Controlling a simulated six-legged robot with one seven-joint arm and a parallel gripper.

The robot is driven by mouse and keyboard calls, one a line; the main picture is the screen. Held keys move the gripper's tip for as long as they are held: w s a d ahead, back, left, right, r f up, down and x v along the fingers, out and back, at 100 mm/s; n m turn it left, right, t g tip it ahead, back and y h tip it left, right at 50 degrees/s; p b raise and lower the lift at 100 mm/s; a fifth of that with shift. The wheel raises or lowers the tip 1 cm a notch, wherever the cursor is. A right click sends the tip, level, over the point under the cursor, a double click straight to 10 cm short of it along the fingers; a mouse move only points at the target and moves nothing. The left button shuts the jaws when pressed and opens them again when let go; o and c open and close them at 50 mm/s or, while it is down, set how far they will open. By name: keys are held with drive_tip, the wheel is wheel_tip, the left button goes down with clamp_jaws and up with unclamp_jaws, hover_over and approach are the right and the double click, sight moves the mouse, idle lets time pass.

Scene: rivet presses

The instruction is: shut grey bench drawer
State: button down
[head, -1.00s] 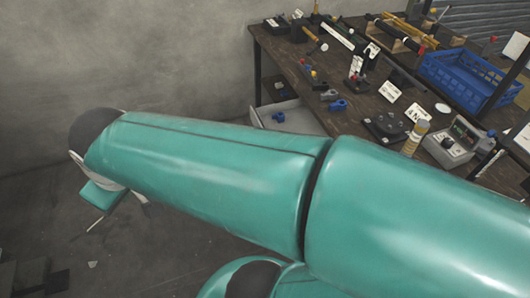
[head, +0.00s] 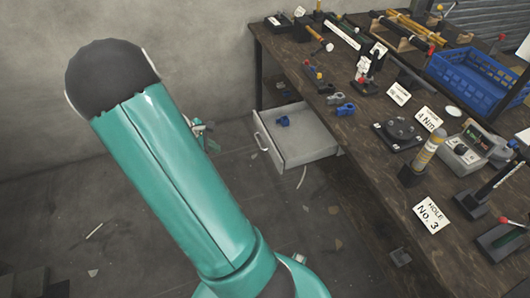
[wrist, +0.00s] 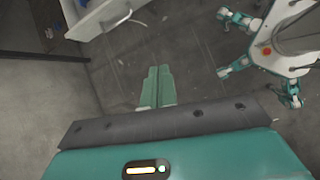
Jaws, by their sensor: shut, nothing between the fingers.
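The grey bench drawer (head: 310,152) stands pulled out from under the wooden workbench (head: 350,135) in the head view. Its front with a bar handle (head: 262,142) faces left, and a blue part (head: 283,121) lies inside. In the wrist view the drawer (wrist: 98,20) shows at the top left, cut off by the frame edge. My gripper (wrist: 158,70) is shut and empty in the wrist view, over the floor, to the right of and apart from the drawer. In the head view my arm hides most of the gripper; a small part shows left of the drawer front.
The bench top holds a blue crate (head: 470,80), a round black fixture (head: 402,130), a yellowish cylinder (head: 427,152), sign cards and several small tools. A grey wall stands behind. The floor (head: 330,235) in front of the drawer is clear apart from small scraps.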

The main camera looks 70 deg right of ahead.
drive_tip(key=s+d+f+n+g+h, duration=0.1)
drive_tip(key=s+d+f+n+g, duration=0.15)
drive_tip(key=s+d+f, duration=0.35)
approach(274, 156)
drive_tip(key=shift+x, duration=2.95)
drive_tip(key=s+d, duration=1.7)
drive_tip(key=shift+s+d+f, duration=0.1)
drive_tip(key=shift+s+d, duration=0.05)
drive_tip(key=shift+s, duration=0.15)
drive_tip(key=shift+s+d, duration=0.25)
drive_tip(key=shift+s, duration=0.05)
